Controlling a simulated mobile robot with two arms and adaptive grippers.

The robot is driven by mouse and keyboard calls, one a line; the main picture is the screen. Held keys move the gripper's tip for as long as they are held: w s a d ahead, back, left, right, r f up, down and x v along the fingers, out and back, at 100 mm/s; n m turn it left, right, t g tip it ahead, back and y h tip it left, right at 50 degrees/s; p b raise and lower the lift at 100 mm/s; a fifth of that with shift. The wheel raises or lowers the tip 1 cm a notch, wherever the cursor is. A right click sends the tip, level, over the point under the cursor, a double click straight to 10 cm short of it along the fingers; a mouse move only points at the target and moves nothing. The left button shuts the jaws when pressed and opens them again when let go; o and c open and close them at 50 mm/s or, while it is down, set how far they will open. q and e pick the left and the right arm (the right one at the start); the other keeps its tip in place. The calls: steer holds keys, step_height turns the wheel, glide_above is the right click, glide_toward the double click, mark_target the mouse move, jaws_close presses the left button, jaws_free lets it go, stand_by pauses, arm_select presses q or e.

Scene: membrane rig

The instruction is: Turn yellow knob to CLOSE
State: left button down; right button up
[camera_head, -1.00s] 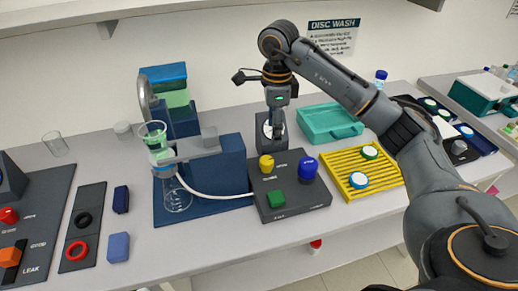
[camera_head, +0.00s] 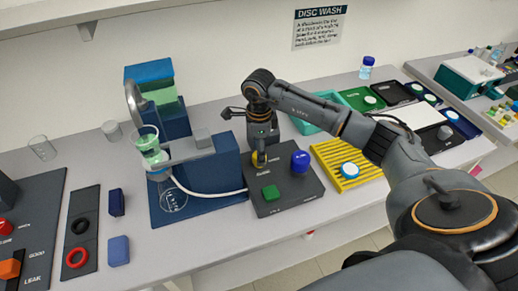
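The yellow knob (camera_head: 256,158) stands at the back left of a dark control panel (camera_head: 289,203), and only part of it shows. My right gripper (camera_head: 260,160) points down at the yellow knob, with its fingertips at or around it. The fingers are small and overlap the knob, so I cannot tell whether they grip it. The panel's lettering is too small to read. My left gripper is not in view.
Left of the panel is a blue rig (camera_head: 214,170) with a green-filled funnel (camera_head: 148,141) over a flask (camera_head: 173,197); a white tube (camera_head: 212,194) runs to the panel. A yellow rack (camera_head: 331,155) with a white-capped jar (camera_head: 349,170) stands close on the right.

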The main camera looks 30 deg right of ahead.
steer(key=shift+f, duration=0.7)
steer(key=shift+c, duration=0.9)
steer(key=c, duration=1)
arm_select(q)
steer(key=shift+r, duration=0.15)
arm_select(e)
steer(key=shift+o, duration=0.2)
